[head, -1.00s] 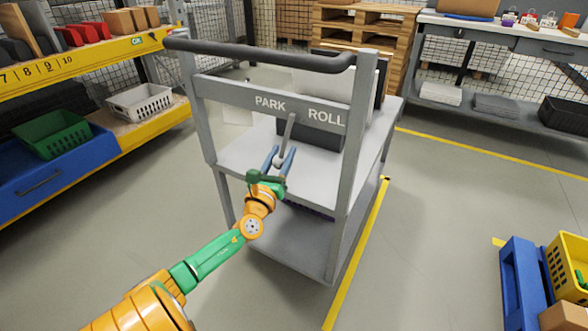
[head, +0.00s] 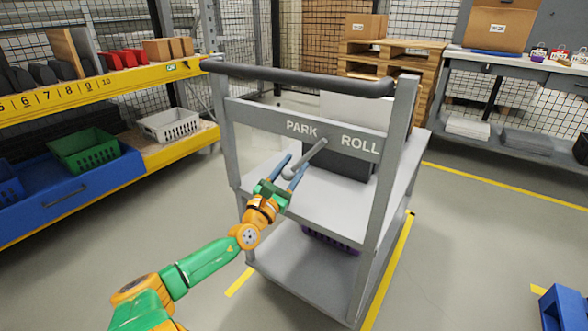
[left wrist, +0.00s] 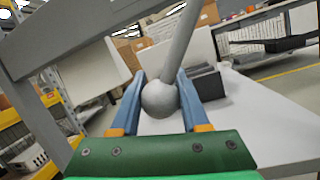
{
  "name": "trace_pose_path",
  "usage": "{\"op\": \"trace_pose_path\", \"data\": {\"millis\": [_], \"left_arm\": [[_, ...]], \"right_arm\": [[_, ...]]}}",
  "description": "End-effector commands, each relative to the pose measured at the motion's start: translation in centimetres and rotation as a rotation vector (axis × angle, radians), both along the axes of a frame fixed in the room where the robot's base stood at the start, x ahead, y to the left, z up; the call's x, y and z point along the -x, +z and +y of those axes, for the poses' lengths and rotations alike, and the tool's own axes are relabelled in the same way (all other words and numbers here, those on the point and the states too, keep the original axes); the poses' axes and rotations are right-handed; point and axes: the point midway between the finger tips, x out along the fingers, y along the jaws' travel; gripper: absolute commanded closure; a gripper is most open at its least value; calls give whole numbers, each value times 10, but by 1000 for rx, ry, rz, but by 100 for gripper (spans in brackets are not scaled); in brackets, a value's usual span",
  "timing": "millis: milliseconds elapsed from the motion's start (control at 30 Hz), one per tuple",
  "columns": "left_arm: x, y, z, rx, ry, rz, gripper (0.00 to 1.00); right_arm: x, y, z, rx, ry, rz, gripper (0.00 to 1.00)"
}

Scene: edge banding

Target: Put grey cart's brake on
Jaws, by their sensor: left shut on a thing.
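The grey cart (head: 232,142) stands in the middle of the head view, with a black push handle along its top. Its front crossbar is marked PARK on the left and ROLL on the right. The grey brake lever (head: 313,155) hangs from the crossbar between the two words, slanting down to the left, with its lower end under PARK. My left gripper (head: 296,163) is shut on the round knob at this lower end. In the left wrist view the knob (left wrist: 160,99) sits between the blue fingers. My right gripper is out of view.
A yellow shelf (head: 120,84) with bins, including a green basket (head: 84,149), stands at the left. A wooden pallet stack (head: 392,65) is behind the cart, and a workbench (head: 520,66) is at the back right. A blue pallet (head: 562,308) shows at the lower right.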

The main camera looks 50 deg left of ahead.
Motion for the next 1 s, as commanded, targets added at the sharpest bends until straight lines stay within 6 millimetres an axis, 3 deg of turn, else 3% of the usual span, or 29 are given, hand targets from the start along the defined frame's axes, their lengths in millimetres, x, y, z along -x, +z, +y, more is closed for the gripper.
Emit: {"op": "trace_pose_path", "data": {"millis": [233,267,300,667,1000], "left_arm": [[0,1,1,3,1,-4,100],[0,1,1,2,2,-3,47],[0,1,1,2,2,-3,42],[4,-1,-1,1,1,0,42],[47,-14,-15,2,1,2,42]], "right_arm": [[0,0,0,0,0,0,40],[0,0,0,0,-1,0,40],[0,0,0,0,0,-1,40],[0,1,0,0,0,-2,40],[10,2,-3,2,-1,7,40]]}}
